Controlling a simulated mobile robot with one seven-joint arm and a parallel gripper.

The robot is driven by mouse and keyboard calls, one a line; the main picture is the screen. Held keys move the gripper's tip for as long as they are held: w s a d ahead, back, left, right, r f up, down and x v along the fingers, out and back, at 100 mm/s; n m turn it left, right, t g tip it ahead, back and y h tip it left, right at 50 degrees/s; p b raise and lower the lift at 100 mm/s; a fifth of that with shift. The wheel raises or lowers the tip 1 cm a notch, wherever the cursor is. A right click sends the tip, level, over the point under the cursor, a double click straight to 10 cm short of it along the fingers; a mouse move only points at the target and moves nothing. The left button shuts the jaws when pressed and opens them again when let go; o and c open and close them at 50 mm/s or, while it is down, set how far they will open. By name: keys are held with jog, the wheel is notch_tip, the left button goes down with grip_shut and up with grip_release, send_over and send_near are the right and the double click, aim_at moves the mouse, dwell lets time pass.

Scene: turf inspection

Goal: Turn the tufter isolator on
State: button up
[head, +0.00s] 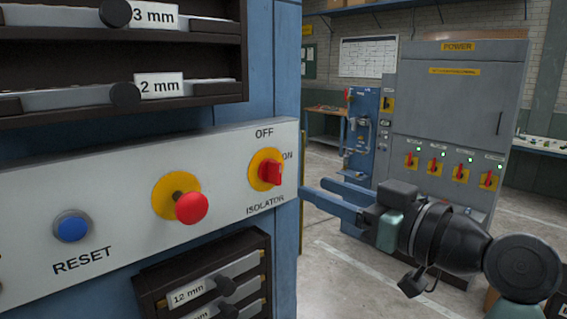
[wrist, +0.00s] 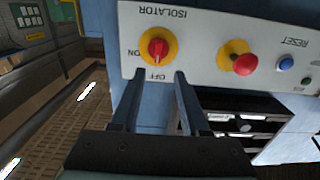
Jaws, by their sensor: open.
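The isolator switch (head: 268,170) is a red knob on a yellow round plate, at the right end of a pale control panel (head: 110,200). OFF is printed above it and ON to its right. Its red handle looks upright, in line with OFF. In the wrist view the panel is upside down, and the isolator switch (wrist: 156,46) shows just beyond my fingertips, its handle also upright in the picture. My gripper (head: 320,197) is open and empty, to the right of the panel's edge. In the wrist view my gripper's fingers (wrist: 158,75) point towards the switch without visible contact.
A red mushroom button (head: 191,207) on yellow and a blue RESET button (head: 72,227) sit left of the switch. Labelled drawers (head: 215,290) lie below the panel. A grey power cabinet (head: 460,110) with several red switches stands behind. Open floor lies between.

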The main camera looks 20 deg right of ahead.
aim_at(280, 173)
jog(key=p+x, duration=0.3)
jog(key=x, duration=0.4)
jog(key=shift+w, duration=0.4)
jog(key=shift+w+a+f, duration=0.1)
jog(key=shift+w+a, duration=0.05)
jog(key=shift+w, duration=0.4)
grip_shut()
